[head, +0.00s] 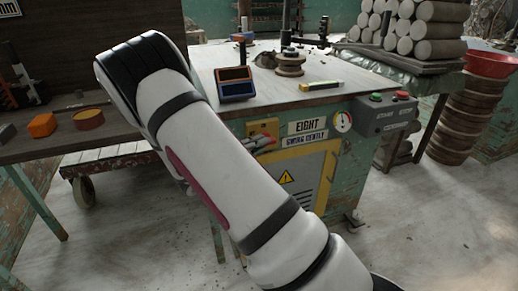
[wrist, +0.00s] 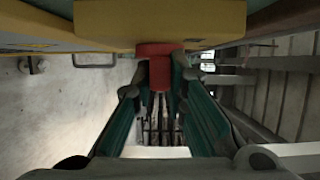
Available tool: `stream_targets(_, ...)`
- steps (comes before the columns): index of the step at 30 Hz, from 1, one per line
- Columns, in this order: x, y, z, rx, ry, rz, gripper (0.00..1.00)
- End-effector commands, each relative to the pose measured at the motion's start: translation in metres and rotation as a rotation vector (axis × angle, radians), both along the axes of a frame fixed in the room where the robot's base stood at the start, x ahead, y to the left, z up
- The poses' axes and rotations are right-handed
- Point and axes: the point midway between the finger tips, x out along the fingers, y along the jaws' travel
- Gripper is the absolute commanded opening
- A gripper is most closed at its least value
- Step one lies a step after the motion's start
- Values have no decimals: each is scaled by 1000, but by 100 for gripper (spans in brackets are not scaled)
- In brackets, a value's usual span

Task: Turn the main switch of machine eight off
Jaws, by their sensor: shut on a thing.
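The green machine labelled EIGHT (head: 308,126) stands in the middle of the head view. Its main switch is a yellow box (head: 264,127) on the front face, left of the label; the box also spans the top of the wrist view (wrist: 160,20). A red switch knob (wrist: 160,62) sticks out of the box in the wrist view. My gripper (wrist: 160,80) is shut on this knob, one finger on each side. In the head view my gripper (head: 262,144) is at the yellow box, partly hidden by my arm. I cannot read the switch position.
A grey control box (head: 384,113) with a green and a red button sits on the machine's right corner, near a round gauge (head: 342,121). A yellow warning panel (head: 300,172) is below. A wooden bench (head: 60,140) stands left, with a wheeled cart (head: 115,157) behind my arm.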

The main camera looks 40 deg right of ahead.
Motion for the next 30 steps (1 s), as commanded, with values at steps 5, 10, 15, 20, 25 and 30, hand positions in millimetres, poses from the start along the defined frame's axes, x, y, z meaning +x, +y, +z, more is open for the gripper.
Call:
stream_targets(5, 0, 0, -2, -22, 9, -1, 0)
stream_targets(10, -1, 0, -2, -25, 10, -1, 0)
stream_targets(15, -1, 0, -2, -24, 10, -1, 0)
stream_targets(20, -1, 0, -2, -24, 10, -1, 33)
stream_targets(25, 0, 0, -1, -24, 9, -1, 33)
stream_targets(30, 0, 2, -1, -24, 8, 0, 33)
